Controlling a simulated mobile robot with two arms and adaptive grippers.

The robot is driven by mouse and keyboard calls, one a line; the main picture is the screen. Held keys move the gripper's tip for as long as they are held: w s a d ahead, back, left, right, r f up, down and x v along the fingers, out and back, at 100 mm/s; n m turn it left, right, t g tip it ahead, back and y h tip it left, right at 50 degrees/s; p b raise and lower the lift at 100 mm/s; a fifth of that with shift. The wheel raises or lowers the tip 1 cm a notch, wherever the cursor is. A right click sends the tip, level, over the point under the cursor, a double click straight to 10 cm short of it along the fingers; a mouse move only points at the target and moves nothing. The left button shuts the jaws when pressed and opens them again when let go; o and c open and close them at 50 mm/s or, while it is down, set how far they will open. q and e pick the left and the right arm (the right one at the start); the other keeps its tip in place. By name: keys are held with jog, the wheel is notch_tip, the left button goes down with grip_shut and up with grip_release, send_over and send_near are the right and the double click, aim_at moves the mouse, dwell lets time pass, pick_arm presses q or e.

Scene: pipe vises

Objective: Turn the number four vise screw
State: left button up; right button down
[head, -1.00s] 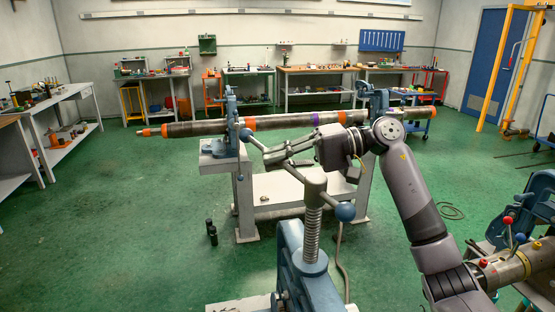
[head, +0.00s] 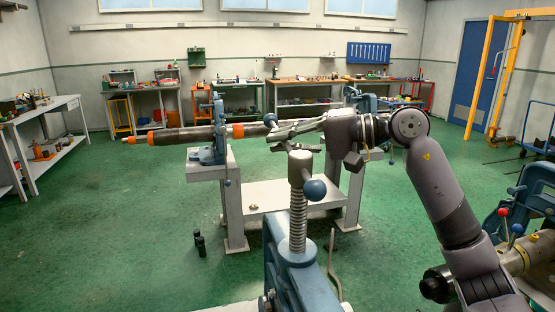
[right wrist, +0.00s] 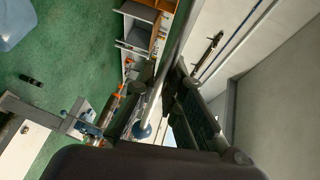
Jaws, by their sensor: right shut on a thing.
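A blue vise (head: 300,268) stands in the near foreground with an upright threaded screw (head: 298,222). Its grey head (head: 300,165) carries a crossbar handle with blue ball ends: a near ball (head: 315,190) and a far ball (head: 270,120). My right gripper (head: 274,137) reaches in from the right and is shut on the handle bar near the far ball. In the right wrist view the bar (right wrist: 177,45) runs between the fingers, with a blue ball (right wrist: 143,131) at its end. No number four label is readable. My left gripper is out of view.
A long pipe (head: 185,136) with orange bands lies in a blue vise (head: 219,130) on a grey stand (head: 232,200) behind; my arm hides part of it. Another blue vise (head: 535,195) is at the right edge. Green floor is open at left.

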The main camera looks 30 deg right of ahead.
jog(key=shift+s+d+m+t+h+b, duration=0.2)
jog(key=shift+d+m+t+h+b, duration=0.25)
jog(key=shift+d, duration=0.05)
jog(key=shift+s+d+m+t+h+b, duration=0.15)
jog(key=shift+d+m+t+h+b, duration=0.3)
jog(key=c, duration=1.7)
grip_release()
jog(key=shift+o, duration=0.2)
jog(key=v, duration=1.2)
jog(key=shift+s+f, duration=0.1)
